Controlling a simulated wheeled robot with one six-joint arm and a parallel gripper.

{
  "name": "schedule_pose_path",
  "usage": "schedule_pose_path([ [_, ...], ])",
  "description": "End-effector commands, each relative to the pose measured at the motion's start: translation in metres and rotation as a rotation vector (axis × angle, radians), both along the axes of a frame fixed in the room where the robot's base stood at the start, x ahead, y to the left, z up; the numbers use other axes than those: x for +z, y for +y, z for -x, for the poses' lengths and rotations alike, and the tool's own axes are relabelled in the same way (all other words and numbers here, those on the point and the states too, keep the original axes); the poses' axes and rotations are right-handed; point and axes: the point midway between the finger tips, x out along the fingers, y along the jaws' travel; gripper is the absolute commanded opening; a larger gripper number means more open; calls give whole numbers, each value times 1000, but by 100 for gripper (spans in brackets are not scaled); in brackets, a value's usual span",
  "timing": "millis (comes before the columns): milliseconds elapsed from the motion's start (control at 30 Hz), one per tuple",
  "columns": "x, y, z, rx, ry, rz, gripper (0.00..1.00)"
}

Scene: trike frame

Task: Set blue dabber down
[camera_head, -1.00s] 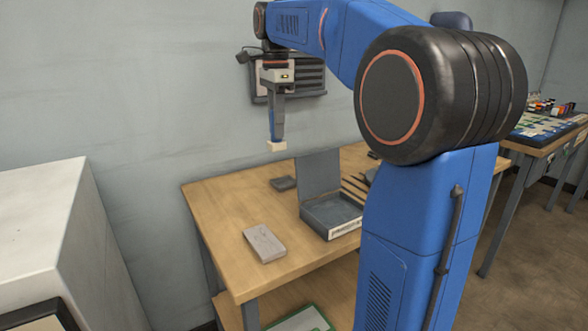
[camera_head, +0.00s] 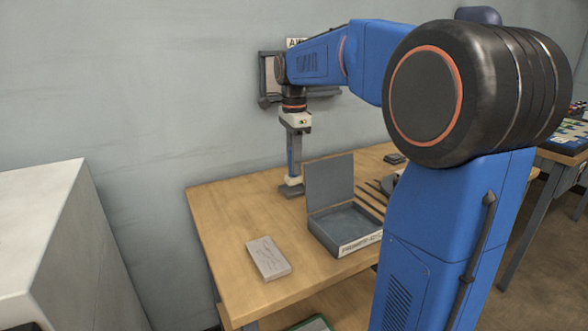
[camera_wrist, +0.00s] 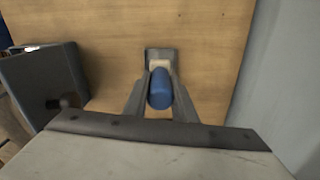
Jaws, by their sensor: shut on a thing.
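My gripper (camera_head: 293,150) points straight down over the back left part of the wooden table. It is shut on the blue dabber (camera_wrist: 160,88), whose blue handle shows between the two fingers in the wrist view. The dabber is upright, with its pale end (camera_head: 293,181) down. That end is at or just above a small dark grey block (camera_head: 291,191) on the table. The block also shows in the wrist view (camera_wrist: 160,54), beyond the dabber. I cannot tell whether the dabber touches it.
An open grey box (camera_head: 335,231) with its lid up stands right of the gripper. A light grey slab (camera_head: 268,258) lies nearer the front. Thin dark sticks (camera_head: 372,196) lie behind the box. The wooden tabletop (camera_head: 225,218) is clear at the left. The wall is close behind.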

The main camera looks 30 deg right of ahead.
Motion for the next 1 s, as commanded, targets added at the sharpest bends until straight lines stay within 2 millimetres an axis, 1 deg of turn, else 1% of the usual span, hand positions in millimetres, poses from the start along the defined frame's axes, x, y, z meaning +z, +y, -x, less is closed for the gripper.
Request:
schedule_pose_path([
  [33, -8, 0, 1, 0, 4, -1, 1],
  [100, -17, 0, 0, 0, 2, 0, 1],
  [167, -22, 0, 1, 0, 3, 0, 1],
  [567, -26, 0, 0, 0, 1, 0, 1],
  [600, -26, 0, 0, 0, 0, 0, 34],
  [633, -26, 0, 0, 0, 0, 0, 41],
  [667, -26, 0, 0, 0, 0, 0, 43],
  [1000, -23, 0, 0, 0, 1, 0, 43],
])
